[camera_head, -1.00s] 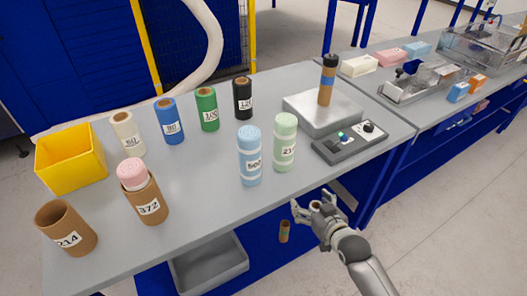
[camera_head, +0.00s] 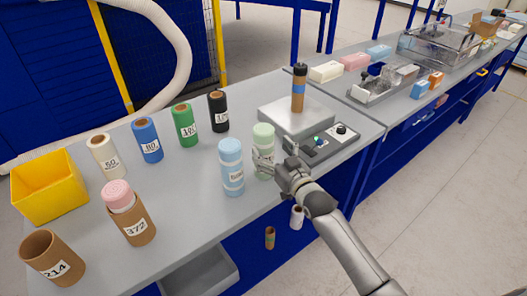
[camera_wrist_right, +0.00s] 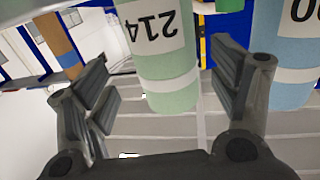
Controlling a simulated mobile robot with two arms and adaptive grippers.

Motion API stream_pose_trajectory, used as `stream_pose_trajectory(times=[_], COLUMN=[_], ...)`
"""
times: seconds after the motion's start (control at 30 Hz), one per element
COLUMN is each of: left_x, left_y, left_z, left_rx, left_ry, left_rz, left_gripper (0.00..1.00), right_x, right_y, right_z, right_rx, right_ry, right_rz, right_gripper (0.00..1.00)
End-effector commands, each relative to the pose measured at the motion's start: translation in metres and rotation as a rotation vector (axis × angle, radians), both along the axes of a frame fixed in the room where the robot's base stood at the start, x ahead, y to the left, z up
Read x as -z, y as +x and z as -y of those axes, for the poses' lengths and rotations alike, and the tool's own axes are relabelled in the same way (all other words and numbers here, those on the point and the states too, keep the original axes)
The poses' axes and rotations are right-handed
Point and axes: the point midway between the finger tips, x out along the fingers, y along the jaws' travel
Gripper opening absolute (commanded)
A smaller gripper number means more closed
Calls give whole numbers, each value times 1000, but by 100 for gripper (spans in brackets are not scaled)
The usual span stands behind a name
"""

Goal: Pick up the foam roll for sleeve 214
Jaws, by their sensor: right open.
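The green foam roll (camera_head: 263,137) stands upright on the table, right of the light blue roll. In the right wrist view the green roll (camera_wrist_right: 166,65) is upside down, and its white label reads 214. My right gripper (camera_head: 276,154) is open at the front of this roll. In the wrist view the roll shows between the two fingers, with a gap to each; I cannot tell how deep it sits. The empty cardboard sleeve 214 (camera_head: 52,258) stands at the table's front left. My left gripper is not in view.
The light blue roll (camera_head: 231,167) stands close beside the green one. A control box (camera_head: 325,145) and a metal plate (camera_head: 297,117) lie to the right. Sleeve 372 (camera_head: 132,219) holds a pink roll. A yellow bin (camera_head: 48,189) stands at the left.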

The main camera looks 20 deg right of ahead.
Motion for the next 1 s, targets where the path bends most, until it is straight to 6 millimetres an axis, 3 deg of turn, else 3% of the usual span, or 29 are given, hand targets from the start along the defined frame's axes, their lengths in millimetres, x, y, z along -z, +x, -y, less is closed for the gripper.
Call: stream_pose_trajectory(times=[0.13, 0.3, 0.67, 1.0], left_x=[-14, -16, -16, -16], left_y=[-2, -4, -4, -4], left_z=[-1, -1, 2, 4], left_rx=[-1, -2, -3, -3], left_ry=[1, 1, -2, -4], left_rz=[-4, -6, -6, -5], left_gripper=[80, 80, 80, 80], right_x=[-6, -4, -2, -2], right_y=[19, 37, 42, 42], right_z=[-9, -13, -14, -14], right_rx=[0, 0, 0, 0], right_ry=[2, 0, 0, 0], right_rz=[1, 1, 1, 1], right_gripper=[81, 81, 80, 36])
